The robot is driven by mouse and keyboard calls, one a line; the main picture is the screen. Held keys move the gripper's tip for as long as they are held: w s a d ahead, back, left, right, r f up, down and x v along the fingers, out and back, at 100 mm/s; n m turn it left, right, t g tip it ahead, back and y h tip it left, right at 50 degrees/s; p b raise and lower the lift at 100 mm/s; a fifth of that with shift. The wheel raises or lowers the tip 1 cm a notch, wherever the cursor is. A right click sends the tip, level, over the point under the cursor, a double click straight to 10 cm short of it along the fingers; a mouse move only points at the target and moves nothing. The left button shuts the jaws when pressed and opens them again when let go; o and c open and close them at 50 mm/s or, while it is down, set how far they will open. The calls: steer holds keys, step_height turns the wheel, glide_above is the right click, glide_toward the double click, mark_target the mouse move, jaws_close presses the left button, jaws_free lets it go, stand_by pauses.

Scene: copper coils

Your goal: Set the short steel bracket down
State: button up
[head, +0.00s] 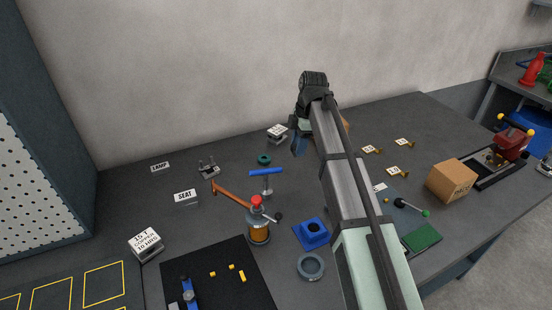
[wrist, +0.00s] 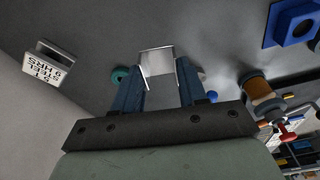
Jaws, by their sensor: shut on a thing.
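My gripper (head: 299,150) is at the back of the bench, pointing down, with its blue fingers near the bench top. In the wrist view, my gripper (wrist: 158,80) is shut on a pale grey, angled steel bracket (wrist: 157,62), which sits between the two fingertips. The bracket is hidden behind my arm and fingers in the head view. I cannot tell whether it touches the grey bench (head: 120,192).
A steel label block (head: 277,133) and a teal ring (head: 264,159) stand left of my gripper. A crank device with a copper coil (head: 258,228) and a blue block (head: 311,232) are nearer. Brass pieces (head: 372,149) and a cardboard box (head: 451,181) lie right.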

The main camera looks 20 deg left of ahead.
steer(key=s+a+n, duration=0.1)
steer(key=s+a, duration=0.1)
steer(key=a, duration=0.8)
steer(key=s+a+n, duration=0.1)
steer(key=s+a, duration=0.1)
steer(key=a, duration=0.8)
steer(key=shift+w+a+f, duration=0.1)
steer(key=shift+f, duration=2.3)
steer(key=shift+w+a+f, duration=0.1)
steer(key=shift+f, duration=2.25)
steer(key=shift+f, duration=0.15)
steer(key=o, duration=1)
steer(key=shift+o, duration=0.2)
step_height(320, 180, up, 12)
steer(key=w+d, duration=0.1)
steer(key=shift+d, duration=0.2)
steer(key=shift+w, duration=0.1)
